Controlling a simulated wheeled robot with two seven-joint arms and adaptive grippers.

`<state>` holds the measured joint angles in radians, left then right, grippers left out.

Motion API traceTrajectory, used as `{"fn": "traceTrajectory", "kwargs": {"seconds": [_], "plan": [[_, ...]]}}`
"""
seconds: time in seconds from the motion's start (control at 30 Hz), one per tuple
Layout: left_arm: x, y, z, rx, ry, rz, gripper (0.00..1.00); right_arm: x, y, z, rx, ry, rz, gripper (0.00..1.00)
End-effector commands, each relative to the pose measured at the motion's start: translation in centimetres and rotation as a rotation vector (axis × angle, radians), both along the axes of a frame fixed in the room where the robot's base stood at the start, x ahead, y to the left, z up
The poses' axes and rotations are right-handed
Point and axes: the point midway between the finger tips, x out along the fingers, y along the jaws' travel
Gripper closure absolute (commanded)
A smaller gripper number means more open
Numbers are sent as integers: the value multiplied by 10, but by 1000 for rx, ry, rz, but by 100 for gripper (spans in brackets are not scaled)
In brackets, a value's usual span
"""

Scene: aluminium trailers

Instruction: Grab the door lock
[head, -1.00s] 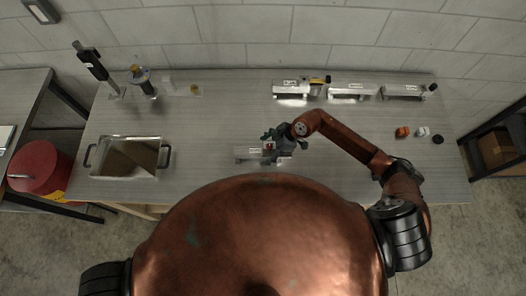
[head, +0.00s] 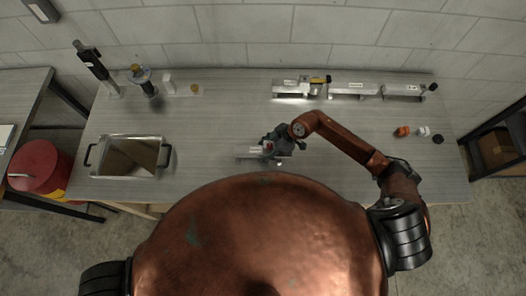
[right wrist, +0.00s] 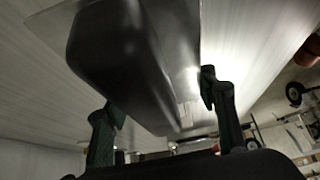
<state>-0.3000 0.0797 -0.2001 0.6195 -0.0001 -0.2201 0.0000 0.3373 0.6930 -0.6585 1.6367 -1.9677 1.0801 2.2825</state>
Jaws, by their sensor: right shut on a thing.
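A flat silver-grey metal piece (head: 245,152), which I take to be the door lock, lies on the table in front of my body. My right gripper (head: 272,149) is over its right part and hides some of it. In the right wrist view a smooth dark metal body (right wrist: 130,65) fills the space between the two fingers of the right gripper (right wrist: 160,108), which is shut on it. A light flat plate edge shows behind this body. The finger contacts are partly dark. My left gripper is not in view.
Several silver pieces (head: 352,90) stand in a row along the back right. A handled metal tray (head: 129,174) is on the left. Small orange and white items (head: 412,131) lie at the right. The table middle behind the gripper is clear.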

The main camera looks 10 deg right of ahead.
Motion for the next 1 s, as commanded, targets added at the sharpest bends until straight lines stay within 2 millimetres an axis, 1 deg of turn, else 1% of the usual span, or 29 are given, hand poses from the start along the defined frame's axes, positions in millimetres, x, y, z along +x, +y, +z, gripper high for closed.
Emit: {"fn": "traceTrajectory", "kwargs": {"seconds": [0.03, 0.07, 0.4, 0.53, 0.57, 0.83, 1.0], "plan": [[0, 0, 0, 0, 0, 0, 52, 0, 0, 0, 0, 0, 0, 72], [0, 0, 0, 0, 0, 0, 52, 0, 0, 0, 0, 0, 0, 74], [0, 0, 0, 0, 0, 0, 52, 1, 0, 0, -1, -1, 0, 98], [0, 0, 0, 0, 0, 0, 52, 1, 0, 0, -1, -2, 0, 98], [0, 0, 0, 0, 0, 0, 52, 1, 0, 1, 1, -4, 0, 100], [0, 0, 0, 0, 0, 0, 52, 1, 0, 2, 1, -4, 0, 100], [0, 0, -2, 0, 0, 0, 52, 2, 1, 15, 3, -6, 1, 100]]}}
